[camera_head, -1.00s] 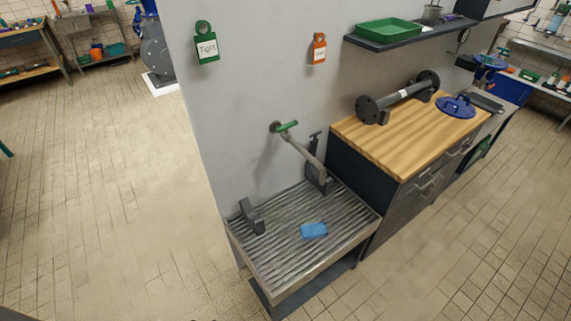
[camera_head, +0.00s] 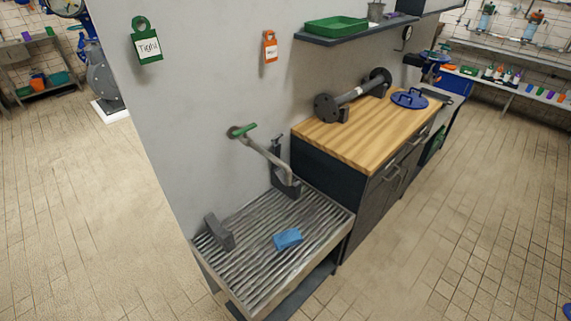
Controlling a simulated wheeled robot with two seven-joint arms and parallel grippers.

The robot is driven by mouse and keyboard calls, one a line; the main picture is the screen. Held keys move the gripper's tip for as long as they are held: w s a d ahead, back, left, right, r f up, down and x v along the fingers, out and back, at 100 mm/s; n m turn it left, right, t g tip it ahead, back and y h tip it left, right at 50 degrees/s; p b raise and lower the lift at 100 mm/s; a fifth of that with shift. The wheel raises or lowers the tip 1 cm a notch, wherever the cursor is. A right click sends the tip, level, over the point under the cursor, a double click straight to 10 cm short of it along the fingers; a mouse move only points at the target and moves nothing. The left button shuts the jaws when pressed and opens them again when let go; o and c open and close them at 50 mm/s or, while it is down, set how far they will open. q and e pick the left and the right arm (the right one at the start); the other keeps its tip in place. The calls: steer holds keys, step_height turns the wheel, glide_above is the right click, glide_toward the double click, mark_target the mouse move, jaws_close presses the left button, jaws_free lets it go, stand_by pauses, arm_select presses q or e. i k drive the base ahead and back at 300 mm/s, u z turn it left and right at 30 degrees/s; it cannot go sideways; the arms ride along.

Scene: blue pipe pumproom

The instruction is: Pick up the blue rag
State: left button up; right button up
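The blue rag (camera_head: 288,238) lies as a small folded pad on the ribbed metal drain tray (camera_head: 262,285), right of its middle. Nothing covers it. Neither of my grippers shows in the head view.
A pipe with a green handle (camera_head: 262,148) reaches from the wall over the tray. Dark brackets stand on the tray's left (camera_head: 219,232) and back (camera_head: 285,180). A wooden-topped cabinet (camera_head: 345,142) holding a flanged pipe (camera_head: 350,97) adjoins the tray's right. Tiled floor (camera_head: 420,260) is clear in front.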

mark_target(283, 240)
steer(key=k, duration=1.3)
steer(key=z, duration=0.6)
steer(key=i, duration=1.15)
steer(key=u, duration=0.45)
